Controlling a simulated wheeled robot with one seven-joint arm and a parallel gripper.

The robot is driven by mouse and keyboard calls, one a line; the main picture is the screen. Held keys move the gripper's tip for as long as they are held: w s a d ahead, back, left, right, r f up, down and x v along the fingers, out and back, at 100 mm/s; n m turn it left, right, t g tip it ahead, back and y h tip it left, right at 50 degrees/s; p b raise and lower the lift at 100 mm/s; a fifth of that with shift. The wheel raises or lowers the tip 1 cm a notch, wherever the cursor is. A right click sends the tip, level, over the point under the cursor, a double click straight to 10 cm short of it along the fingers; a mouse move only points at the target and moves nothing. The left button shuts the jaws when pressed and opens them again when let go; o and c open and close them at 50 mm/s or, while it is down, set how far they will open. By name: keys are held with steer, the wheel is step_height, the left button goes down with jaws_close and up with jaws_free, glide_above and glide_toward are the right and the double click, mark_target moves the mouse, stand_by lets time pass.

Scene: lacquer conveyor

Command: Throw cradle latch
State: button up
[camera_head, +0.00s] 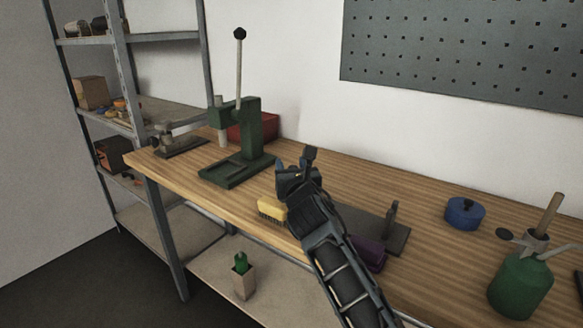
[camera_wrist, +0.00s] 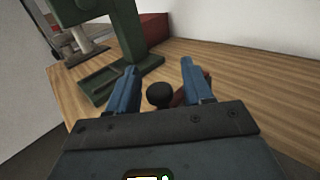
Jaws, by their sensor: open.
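My gripper (camera_head: 297,172) is over the middle of the workbench, and its blue fingers stand apart in the wrist view (camera_wrist: 160,80). A round black knob (camera_wrist: 159,95) sits between the fingers in that view, with clear gaps at both sides; I cannot tell whether it is the latch's handle. A brown-red part shows behind the right finger. In the head view a grey base plate (camera_head: 396,236) with a short upright (camera_head: 392,211) lies to the right of my gripper. It may be the cradle; its left part is hidden behind my arm.
A green lever press (camera_head: 240,150) stands left of my gripper, with a red bin (camera_head: 266,127) behind it. A yellow brush (camera_head: 271,208) and a purple object (camera_head: 369,253) lie near the front edge. A blue roll (camera_head: 464,213) and green can (camera_head: 520,286) stand right.

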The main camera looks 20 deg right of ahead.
steer(key=shift+c, duration=0.3)
jaws_close()
stand_by(0.4)
